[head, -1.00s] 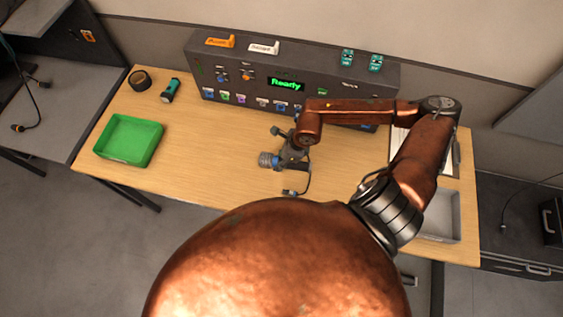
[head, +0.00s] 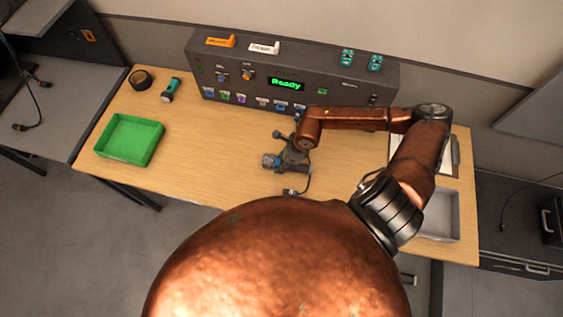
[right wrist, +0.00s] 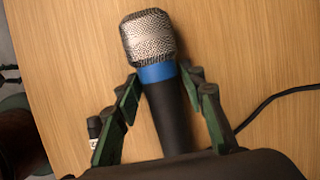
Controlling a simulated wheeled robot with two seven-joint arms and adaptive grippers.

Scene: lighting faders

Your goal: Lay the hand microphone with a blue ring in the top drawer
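The hand microphone (right wrist: 150,38) lies over the wooden tabletop, with a silver mesh head, blue ring (right wrist: 157,72) and dark handle. In the head view its head (head: 268,160) points left. I cannot tell if the microphone is off the table. A dark cabinet front with a drawer handle (head: 537,269) shows at the lower right, closed. My left gripper is out of view.
A lighting console (head: 290,85) reading "Ready" stands at the back. A grey tray (head: 440,215) and clipboard lie right. A cable runs by the microphone. The middle-left tabletop is clear.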

